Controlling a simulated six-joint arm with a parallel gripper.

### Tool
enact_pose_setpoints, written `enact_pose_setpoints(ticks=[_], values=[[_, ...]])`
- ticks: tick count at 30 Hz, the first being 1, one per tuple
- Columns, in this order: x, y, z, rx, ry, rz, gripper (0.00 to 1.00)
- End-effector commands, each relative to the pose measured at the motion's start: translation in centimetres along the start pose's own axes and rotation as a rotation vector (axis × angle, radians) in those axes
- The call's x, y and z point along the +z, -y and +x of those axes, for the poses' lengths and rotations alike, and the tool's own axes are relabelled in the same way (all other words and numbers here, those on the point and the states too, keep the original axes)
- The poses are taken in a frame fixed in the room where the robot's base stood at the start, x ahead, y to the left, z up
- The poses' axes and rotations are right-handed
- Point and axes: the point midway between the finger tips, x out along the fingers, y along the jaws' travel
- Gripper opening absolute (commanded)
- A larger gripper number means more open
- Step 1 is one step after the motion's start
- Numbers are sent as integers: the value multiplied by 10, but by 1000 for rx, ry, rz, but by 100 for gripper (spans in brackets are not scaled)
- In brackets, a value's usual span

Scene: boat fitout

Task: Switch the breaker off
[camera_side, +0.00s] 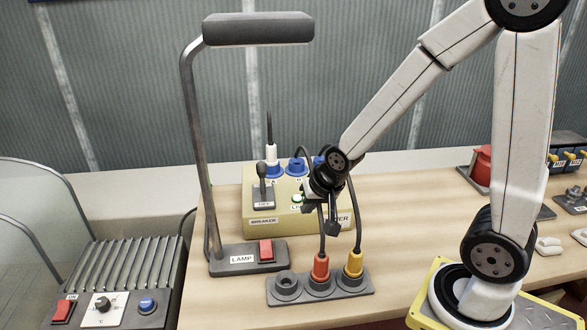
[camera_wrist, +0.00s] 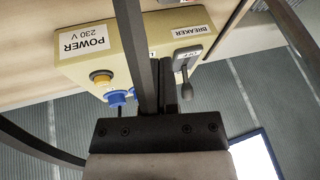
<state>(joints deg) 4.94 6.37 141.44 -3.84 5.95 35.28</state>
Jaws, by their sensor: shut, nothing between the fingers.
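The breaker (camera_side: 263,190) sits on the left of the yellow power box (camera_side: 285,222). Its dark lever with a round knob sticks up from a grey plate, above small lettering that seems to read OFF. In the wrist view, the breaker lever (camera_wrist: 185,82) shows just right of my fingers, beside the BREAKER label. My gripper (camera_side: 332,228) is shut and empty, pointing down in front of the box's right part, to the right of the lever and apart from it in the side view. The shut fingers (camera_wrist: 150,75) hide part of the box in the wrist view.
Blue sockets (camera_side: 296,166) top the box, one with a white plug (camera_side: 270,156). A lamp (camera_side: 240,258) with a tall bent post stands to the left. A green light (camera_side: 297,198) shows on the box.

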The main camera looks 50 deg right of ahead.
Motion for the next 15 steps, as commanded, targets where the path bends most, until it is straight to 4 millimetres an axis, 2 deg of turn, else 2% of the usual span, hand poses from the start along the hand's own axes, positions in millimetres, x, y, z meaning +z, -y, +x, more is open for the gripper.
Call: enact_pose_setpoints(ticks=[15], values=[[-63, 3, 19, -140, -164, 584, 0]])
